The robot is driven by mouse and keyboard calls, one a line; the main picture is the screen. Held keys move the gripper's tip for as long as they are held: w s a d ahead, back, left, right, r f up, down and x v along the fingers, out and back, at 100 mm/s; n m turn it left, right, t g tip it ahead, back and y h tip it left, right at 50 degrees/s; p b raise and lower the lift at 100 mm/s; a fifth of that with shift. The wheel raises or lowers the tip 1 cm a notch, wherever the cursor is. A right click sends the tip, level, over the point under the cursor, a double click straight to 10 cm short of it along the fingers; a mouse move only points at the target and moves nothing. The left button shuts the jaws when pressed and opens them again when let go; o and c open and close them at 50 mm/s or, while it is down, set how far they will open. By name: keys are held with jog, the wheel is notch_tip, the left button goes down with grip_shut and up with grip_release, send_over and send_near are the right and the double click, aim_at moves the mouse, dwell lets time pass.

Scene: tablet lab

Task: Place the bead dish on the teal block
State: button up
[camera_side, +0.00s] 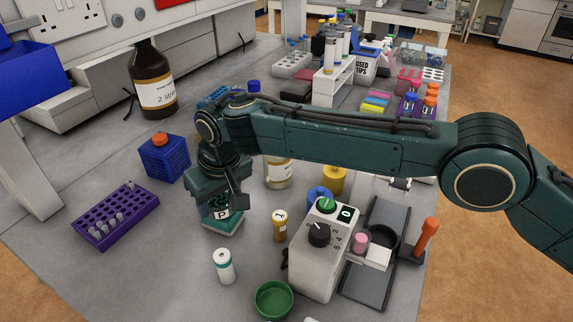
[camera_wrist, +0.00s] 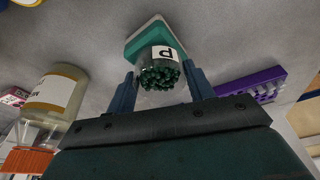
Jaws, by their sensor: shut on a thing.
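The bead dish is a small clear dish of dark green beads with a white "P" label; it shows in the side view (camera_side: 221,212) and the wrist view (camera_wrist: 160,76). My gripper (camera_side: 217,203) points down with its fingers on either side of the dish, shut on it; the fingers also show in the wrist view (camera_wrist: 161,78). The teal block (camera_side: 224,229) lies on the bench directly under the dish, and its pale teal edge shows behind the dish in the wrist view (camera_wrist: 140,42). I cannot tell whether dish and block touch.
A purple tube rack (camera_side: 115,215) and a blue box (camera_side: 165,158) stand left. A white-capped vial (camera_side: 223,266) and a green bowl (camera_side: 273,300) stand in front. An amber vial (camera_side: 280,225), a jar (camera_side: 279,174) and a white dial device (camera_side: 318,262) stand right.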

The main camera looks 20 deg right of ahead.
jog(key=o, duration=1)
jog(key=shift+r, duration=0.1)
jog(key=v, duration=1.2)
